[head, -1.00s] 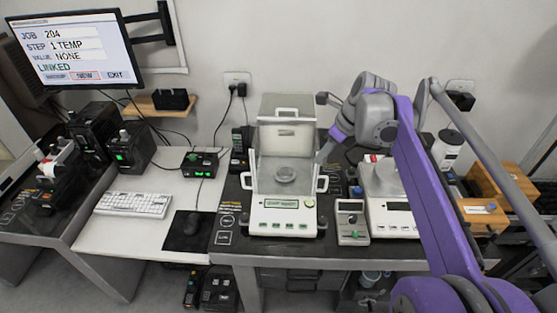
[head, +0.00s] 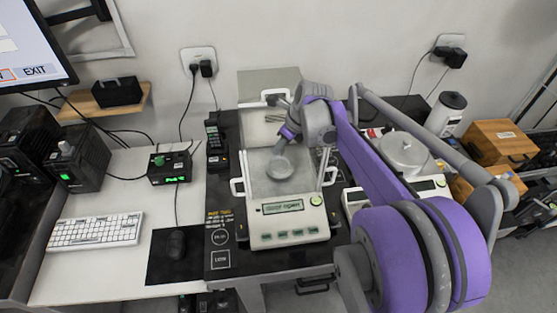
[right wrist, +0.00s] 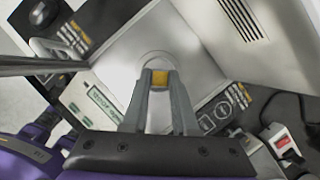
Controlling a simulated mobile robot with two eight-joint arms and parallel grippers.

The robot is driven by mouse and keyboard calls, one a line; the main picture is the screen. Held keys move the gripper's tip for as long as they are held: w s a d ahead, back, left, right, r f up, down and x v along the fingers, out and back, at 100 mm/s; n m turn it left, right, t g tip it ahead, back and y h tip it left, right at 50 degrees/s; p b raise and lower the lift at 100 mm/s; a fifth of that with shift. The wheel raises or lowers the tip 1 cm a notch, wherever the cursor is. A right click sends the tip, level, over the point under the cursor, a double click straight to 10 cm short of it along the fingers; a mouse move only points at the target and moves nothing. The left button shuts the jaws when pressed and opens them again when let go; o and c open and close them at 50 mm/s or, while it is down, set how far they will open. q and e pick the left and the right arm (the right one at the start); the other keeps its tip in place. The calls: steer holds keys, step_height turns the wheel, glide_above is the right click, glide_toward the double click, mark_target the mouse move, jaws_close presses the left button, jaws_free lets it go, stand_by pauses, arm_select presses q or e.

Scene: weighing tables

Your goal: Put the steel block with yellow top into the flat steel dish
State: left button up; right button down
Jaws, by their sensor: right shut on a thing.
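The steel block with yellow top (right wrist: 160,78) is held between the fingertips of my right gripper (right wrist: 159,84); its yellow top shows clearly in the right wrist view. The flat steel dish (head: 280,168) is a round pan inside the open-topped weighing chamber of the balance (head: 290,218). In the right wrist view the dish (right wrist: 157,57) shows just beyond the block, partly hidden by it. In the head view my right gripper (head: 280,152) is over the dish, at its back edge; the block is not distinct there. I cannot tell whether block and dish touch. My left gripper is out of view.
The chamber has low clear walls and white side handles close around the gripper. A second balance with a round pan (head: 403,153) stands to the right, partly behind my arm. A keyboard (head: 95,231), mouse (head: 176,243) and green-lit box (head: 170,167) lie left.

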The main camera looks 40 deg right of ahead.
step_height(320, 180, down, 6)
steer(key=shift+r, duration=0.1)
stand_by(0.4)
steer(key=c, duration=1)
jaws_free()
